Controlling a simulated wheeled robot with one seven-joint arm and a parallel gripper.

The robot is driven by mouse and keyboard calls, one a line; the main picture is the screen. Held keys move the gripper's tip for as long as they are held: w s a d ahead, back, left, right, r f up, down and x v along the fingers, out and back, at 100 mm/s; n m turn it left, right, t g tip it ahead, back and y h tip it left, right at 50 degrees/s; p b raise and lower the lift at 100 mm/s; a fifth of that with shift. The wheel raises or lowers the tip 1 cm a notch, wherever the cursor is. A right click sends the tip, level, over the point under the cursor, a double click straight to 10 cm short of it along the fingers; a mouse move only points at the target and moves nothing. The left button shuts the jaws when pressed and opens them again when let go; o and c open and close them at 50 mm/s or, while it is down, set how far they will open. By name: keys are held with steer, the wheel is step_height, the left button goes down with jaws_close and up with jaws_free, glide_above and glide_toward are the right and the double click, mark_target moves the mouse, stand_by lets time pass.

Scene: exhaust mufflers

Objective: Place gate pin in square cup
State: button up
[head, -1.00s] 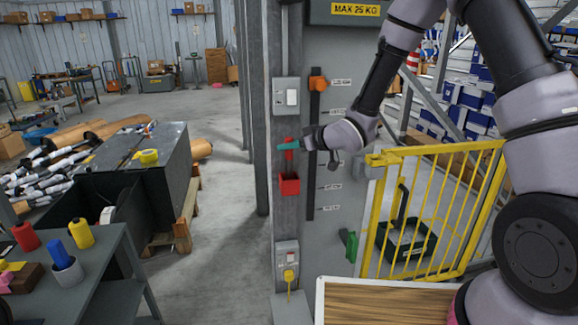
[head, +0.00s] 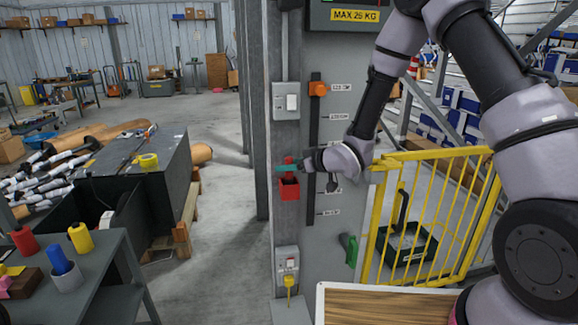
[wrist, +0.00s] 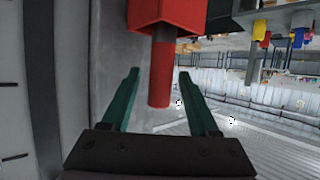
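The gate pin (head: 288,160) is a red rod. In the wrist view, which is upside down, the pin (wrist: 159,85) stands out of the mouth of the red square cup (wrist: 178,12). The cup (head: 289,190) is fixed to the grey post in the head view, just below my gripper. My gripper (head: 279,169) reaches in from the right with teal fingers. In the wrist view, my gripper (wrist: 158,72) is open, its fingers on either side of the pin with a gap at each side. The pin's lower end is hidden inside the cup.
The grey post (head: 286,225) carries a switch box (head: 286,100) above and another box (head: 286,259) below. A yellow gate (head: 432,210) stands at the right, under my arm. A wooden-topped table (head: 385,305) is in front. Open floor lies left of the post.

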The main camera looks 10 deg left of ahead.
steer(key=v, duration=1.2)
steer(key=w+d+r+m+t+h, duration=0.2)
steer(key=w+d+r+m+h, duration=0.25)
steer(key=d+r, duration=0.45)
steer(key=s+d+r+m+h, duration=0.45)
steer(key=d+r, duration=0.25)
steer(key=d, duration=0.5)
steer(key=s+d+r+m+g, duration=0.1)
steer(key=s+d+r+m, duration=0.1)
steer(key=s, duration=0.8)
steer(key=s+d+r+m+g, duration=0.1)
steer(key=s+r+m, duration=0.3)
steer(key=s, duration=0.6)
step_height(320, 180, up, 3)
steer(key=shift+d+f+g, duration=0.25)
steer(key=shift+d+g, duration=0.05)
steer(key=shift+d, duration=0.35)
steer(key=shift+c, duration=0.3)
